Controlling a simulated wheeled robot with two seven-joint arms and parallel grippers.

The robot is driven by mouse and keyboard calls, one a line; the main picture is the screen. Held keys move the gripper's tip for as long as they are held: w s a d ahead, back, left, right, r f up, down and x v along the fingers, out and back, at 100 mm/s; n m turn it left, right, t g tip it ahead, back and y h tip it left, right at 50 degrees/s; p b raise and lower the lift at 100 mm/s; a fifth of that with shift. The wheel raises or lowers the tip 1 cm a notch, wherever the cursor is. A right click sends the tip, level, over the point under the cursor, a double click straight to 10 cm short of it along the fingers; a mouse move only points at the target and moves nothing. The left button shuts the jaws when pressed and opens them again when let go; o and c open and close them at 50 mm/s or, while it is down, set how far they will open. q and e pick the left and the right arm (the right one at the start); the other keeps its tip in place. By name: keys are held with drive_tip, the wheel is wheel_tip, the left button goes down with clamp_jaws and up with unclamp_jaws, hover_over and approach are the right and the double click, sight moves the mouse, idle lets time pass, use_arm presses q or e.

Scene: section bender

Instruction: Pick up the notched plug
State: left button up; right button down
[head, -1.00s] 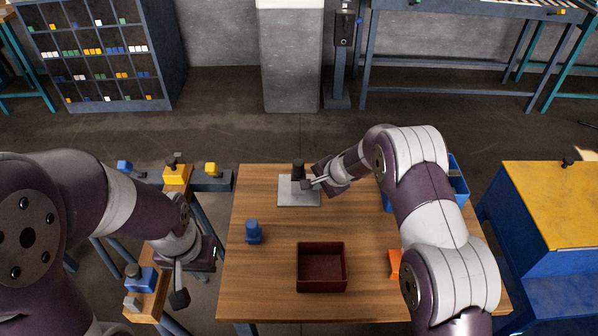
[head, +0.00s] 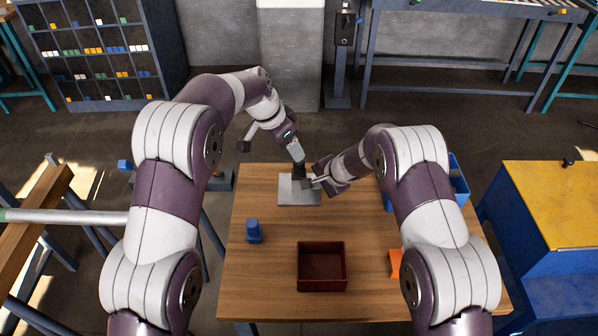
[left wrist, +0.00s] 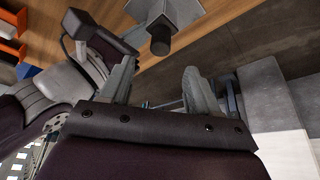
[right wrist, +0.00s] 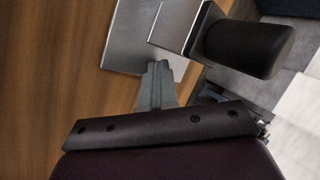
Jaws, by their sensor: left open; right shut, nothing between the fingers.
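What looks like the notched plug (head: 299,171), a black cylindrical handle on a grey block, stands at the grey plate (head: 290,197) at the table's back. In the left wrist view the plug (left wrist: 160,36) lies just beyond my left gripper (left wrist: 160,78), whose two fingers are apart and empty. In the head view my left gripper (head: 298,153) points down just above the handle. My right gripper (head: 312,183) is shut and empty beside the plug's right side. In the right wrist view its fingertips (right wrist: 157,68) are close to the grey block (right wrist: 183,30); I cannot tell whether they touch. The notch is not discernible.
A dark red tray (head: 322,286) sits at the table's front middle. A blue piece (head: 254,232) stands at the left, an orange piece (head: 394,263) at the right. A blue bin (head: 461,190) is behind my right arm. The wooden table between them is clear.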

sight(299, 171)
use_arm(q)
drive_tip(key=x, duration=0.8)
drive_tip(key=shift+s+a+f, duration=0.15)
drive_tip(key=shift+s+f, duration=0.05)
drive_tip(key=shift+f, duration=0.15)
clamp_jaws()
